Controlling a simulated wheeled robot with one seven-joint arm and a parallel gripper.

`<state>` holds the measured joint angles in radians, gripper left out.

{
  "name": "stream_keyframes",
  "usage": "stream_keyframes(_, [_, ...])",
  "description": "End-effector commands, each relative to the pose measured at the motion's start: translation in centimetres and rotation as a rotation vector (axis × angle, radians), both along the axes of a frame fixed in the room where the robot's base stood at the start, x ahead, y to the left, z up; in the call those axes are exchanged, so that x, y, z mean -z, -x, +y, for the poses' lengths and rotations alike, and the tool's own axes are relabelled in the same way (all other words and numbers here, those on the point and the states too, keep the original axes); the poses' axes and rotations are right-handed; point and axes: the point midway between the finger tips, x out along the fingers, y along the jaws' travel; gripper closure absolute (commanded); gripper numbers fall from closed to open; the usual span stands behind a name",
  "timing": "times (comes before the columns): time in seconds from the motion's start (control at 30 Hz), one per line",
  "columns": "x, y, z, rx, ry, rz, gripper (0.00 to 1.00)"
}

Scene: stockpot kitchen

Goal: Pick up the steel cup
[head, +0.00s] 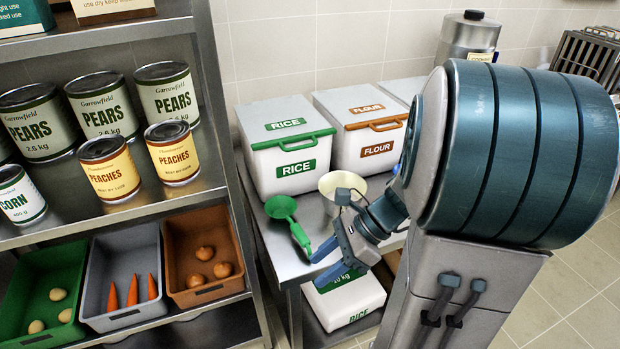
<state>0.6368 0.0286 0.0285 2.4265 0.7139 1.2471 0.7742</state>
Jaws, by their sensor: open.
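I cannot make out a steel cup in the head view; my arm covers part of the metal table and may hide it. My gripper (322,266) is open, with its blue fingers pointing left at the table's front edge. Nothing shows between the fingers. A cream round vessel (336,184) stands on the table just behind my gripper and is partly covered by my wrist; it does not look like steel. A green scoop (283,207) lies on the table left of it, its handle reaching close to my fingers.
White rice (285,150) and flour (365,130) bins line the table's back. A steel canister (468,38) stands behind my arm. A shelf at left holds cans and vegetable bins (125,275). A rice bag (345,300) sits below the table. A little tabletop (285,262) is bare.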

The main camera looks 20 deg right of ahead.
Motion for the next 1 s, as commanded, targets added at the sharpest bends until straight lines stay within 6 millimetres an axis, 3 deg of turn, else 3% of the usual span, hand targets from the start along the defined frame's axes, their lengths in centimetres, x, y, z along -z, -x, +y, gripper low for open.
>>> stream_keyframes(0.03, [1.4,-0.8,-1.2,0.158,-0.105,0.077,0.57])
stream_keyframes(0.17, [2.8,-3.1,-4.7,0.529,-0.392,0.25,0.57])
stream_keyframes(0.3, [4.1,-4.7,-10.0,0.86,-0.715,0.394,0.57])
stream_keyframes(0.5, [5.5,-5.1,-16.6,1.132,-1.072,0.501,0.57])
stream_keyframes(0.6, [5.8,-4.9,-18.3,1.189,-1.165,0.522,0.57])
stream_keyframes(0.73, [5.9,-5.7,-18.6,1.211,-1.208,0.53,0.57])
stream_keyframes(1.0, [6.0,-10.1,-15.8,1.209,-1.207,0.532,0.57])
